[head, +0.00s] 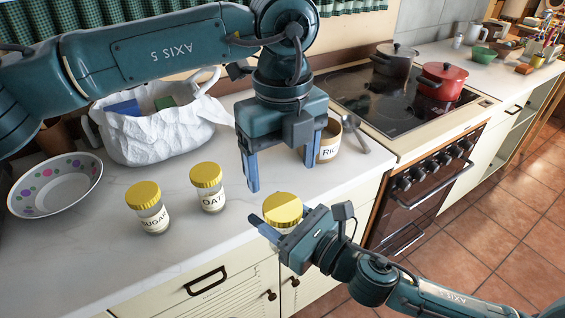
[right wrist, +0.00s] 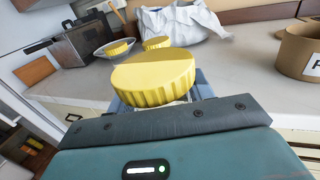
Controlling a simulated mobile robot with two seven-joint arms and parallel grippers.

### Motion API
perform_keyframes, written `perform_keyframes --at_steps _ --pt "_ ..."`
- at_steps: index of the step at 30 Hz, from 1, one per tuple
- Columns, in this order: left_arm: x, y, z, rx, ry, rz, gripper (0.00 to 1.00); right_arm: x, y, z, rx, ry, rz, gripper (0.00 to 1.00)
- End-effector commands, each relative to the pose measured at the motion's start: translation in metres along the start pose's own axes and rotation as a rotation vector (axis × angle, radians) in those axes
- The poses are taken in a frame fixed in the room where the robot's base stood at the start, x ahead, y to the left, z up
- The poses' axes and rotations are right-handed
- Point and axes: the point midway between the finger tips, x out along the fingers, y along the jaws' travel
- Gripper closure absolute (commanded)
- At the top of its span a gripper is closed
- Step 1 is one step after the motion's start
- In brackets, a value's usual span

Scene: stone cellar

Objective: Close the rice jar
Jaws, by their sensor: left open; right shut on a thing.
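The rice jar (head: 328,152), a tan cylinder with a white label partly reading "RIC", stands upright on the counter beside the stove. Its top is open, and it also shows at the right of the right wrist view (right wrist: 299,52). My left gripper (head: 283,176) is open and points down, just left of the jar, one finger partly in front of it. My right gripper (head: 268,232) is shut on a yellow ribbed lid (head: 283,207), held near the counter's front edge. The lid fills the middle of the right wrist view (right wrist: 152,78). What is under it is mostly hidden.
Jars labelled sugar (head: 149,208) and oat (head: 207,188) stand capped on the counter. A dotted bowl (head: 55,187) and a white bag (head: 150,135) are at left. A grey utensil (head: 354,134) is beside the rice jar. The stove (head: 390,105) carries two pots.

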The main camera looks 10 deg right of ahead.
Motion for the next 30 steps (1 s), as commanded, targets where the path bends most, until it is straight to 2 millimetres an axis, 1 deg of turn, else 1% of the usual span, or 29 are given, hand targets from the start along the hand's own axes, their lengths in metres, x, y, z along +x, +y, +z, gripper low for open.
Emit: perform_keyframes --at_steps 5,15,18,23,30 --pt "0.01 0.0 0.0 0.002 0.002 0.002 0.23 0.0 0.0 0.001 -0.001 -0.002 0.0 1.0" --pt "0.06 0.0 0.0 0.002 0.002 0.002 0.23 0.0 0.0 0.001 -0.001 -0.002 0.0 1.0" --pt "0.071 0.0 0.0 0.002 0.002 0.002 0.23 0.0 0.0 0.001 -0.001 -0.002 0.0 1.0" --pt "0.08 0.0 0.0 0.002 0.0 0.0 0.23 0.0 0.0 0.001 -0.001 -0.002 0.0 1.0" --pt "0.081 0.0 0.0 0.002 0.0 0.0 0.23 0.0 0.0 0.001 -0.001 -0.002 0.0 1.0"
